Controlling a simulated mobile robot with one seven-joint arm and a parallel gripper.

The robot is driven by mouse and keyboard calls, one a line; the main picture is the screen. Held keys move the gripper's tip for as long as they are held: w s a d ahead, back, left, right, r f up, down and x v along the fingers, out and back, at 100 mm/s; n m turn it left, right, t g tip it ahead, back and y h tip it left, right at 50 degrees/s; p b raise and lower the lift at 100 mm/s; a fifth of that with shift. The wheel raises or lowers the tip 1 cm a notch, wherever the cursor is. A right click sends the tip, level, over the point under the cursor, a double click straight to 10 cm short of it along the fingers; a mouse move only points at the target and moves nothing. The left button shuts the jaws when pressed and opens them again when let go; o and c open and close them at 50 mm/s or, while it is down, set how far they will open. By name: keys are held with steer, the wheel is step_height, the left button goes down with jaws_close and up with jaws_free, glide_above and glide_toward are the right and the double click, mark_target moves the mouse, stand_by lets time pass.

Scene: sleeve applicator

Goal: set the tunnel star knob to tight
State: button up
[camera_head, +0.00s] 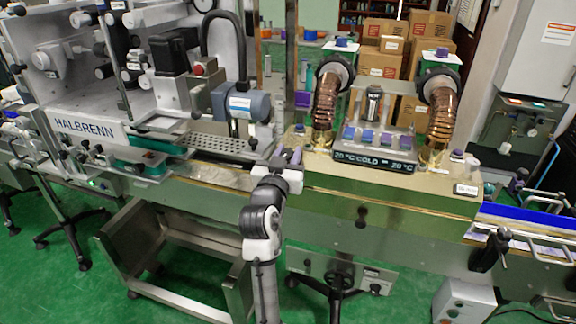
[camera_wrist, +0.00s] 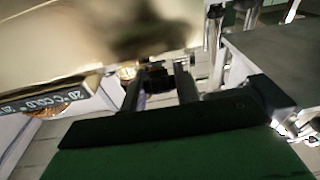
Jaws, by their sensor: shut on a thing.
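My gripper (camera_head: 290,160) is at the left end of the brass-coloured tunnel housing (camera_head: 400,190), beside the labelling machine's outfeed. In the wrist view its two dark fingers (camera_wrist: 158,82) reach forward and are shut on a small dark knob (camera_wrist: 156,75), which I take to be the tunnel star knob. Its star shape and any tight mark are too small and dark to read. In the head view the knob is hidden by my gripper. The tunnel's display (camera_head: 373,161) reads "20 °C COLD 20 °C"; part of it shows in the wrist view (camera_wrist: 45,104).
Two copper-coloured hoses (camera_head: 325,100) rise from the tunnel. The grey labelling machine (camera_head: 150,80) stands left of my gripper. A black handle (camera_head: 490,250) sticks out at the tunnel's right end. A steel cart (camera_head: 170,260) stands below on the green floor.

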steer(key=m+g+h+b, duration=0.1)
steer(key=m+h+b, duration=0.1)
steer(key=m+g+h+b, duration=0.1)
steer(key=m+h+b, duration=0.1)
steer(key=b, duration=0.1)
steer(key=m+g+h+b, duration=0.1)
steer(key=m+b, duration=0.1)
steer(key=m, duration=0.1)
steer(key=shift+a+f+h+b, duration=0.15)
steer(key=shift+f+h+b, duration=0.25)
steer(key=m+g+h+b, duration=0.1)
steer(key=m+g+b, duration=0.1)
steer(key=m+g+h+b, duration=0.1)
steer(key=m+g+h, duration=0.1)
steer(key=m, duration=0.1)
steer(key=shift+r+b, duration=0.2)
steer(key=shift+b, duration=0.15)
steer(key=m+g, duration=0.3)
steer(key=m+g+h+b, duration=0.1)
steer(key=m+g, duration=0.1)
steer(key=shift+r, duration=0.25)
steer(key=shift+m+g+p, duration=0.6)
steer(key=shift+m+g, duration=1.3)
steer(key=shift+g, duration=0.1)
steer(key=shift+f+m+g+y, duration=0.1)
steer(key=shift+m+g+y, duration=0.2)
steer(key=o, duration=1)
steer(key=shift+c, duration=0.2)
